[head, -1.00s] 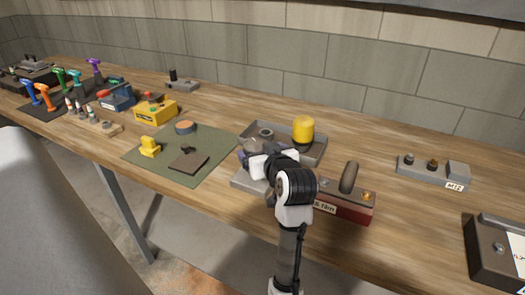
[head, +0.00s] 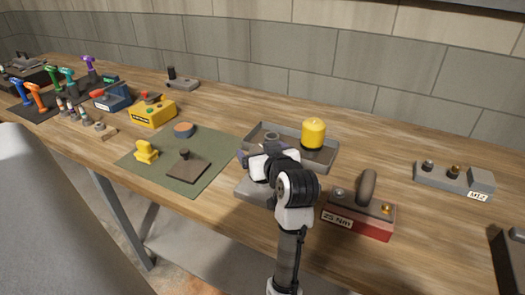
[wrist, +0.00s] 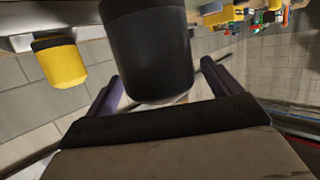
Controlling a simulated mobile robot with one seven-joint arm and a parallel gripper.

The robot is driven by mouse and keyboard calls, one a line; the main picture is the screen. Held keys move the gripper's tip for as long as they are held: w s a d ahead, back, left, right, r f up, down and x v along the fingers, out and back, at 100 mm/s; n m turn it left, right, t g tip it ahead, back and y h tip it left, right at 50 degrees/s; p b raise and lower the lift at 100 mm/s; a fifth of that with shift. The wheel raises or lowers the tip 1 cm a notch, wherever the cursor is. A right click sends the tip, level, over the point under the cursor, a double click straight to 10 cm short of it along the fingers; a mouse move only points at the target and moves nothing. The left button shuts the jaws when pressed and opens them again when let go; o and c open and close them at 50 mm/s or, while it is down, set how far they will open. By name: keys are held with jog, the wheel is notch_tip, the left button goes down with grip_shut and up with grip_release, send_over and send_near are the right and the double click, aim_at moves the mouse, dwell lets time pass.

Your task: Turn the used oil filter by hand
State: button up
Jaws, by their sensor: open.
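A dark grey cylinder, which looks like the used oil filter (wrist: 150,55), fills the middle of the wrist view. It stands between the two purple fingers of my gripper (wrist: 165,92), which are apart, with a visible gap on the left. I cannot tell whether the right finger touches it. In the head view my gripper (head: 252,158) is over the grey block (head: 248,191) at the front of the bench, and my wrist hides the dark filter.
A red-fronted box marked 25 Nm (head: 357,213) with an upright handle is close right of my arm. A green mat (head: 205,178) with a yellow part and a brown plate lies left. A grey M12 block (head: 453,180) is at the right. Bench between them is clear.

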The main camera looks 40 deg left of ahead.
jog(key=c, duration=1.3)
jog(key=shift+w+d+n+g+y+p, duration=0.1)
jog(key=shift+n+g+y+p, duration=0.4)
jog(key=shift+n+g, duration=0.7)
jog(key=shift+n+g+y, duration=0.4)
jog(key=shift+n+g, duration=0.2)
jog(key=shift+g, duration=0.3)
jog(key=shift+g, duration=0.3)
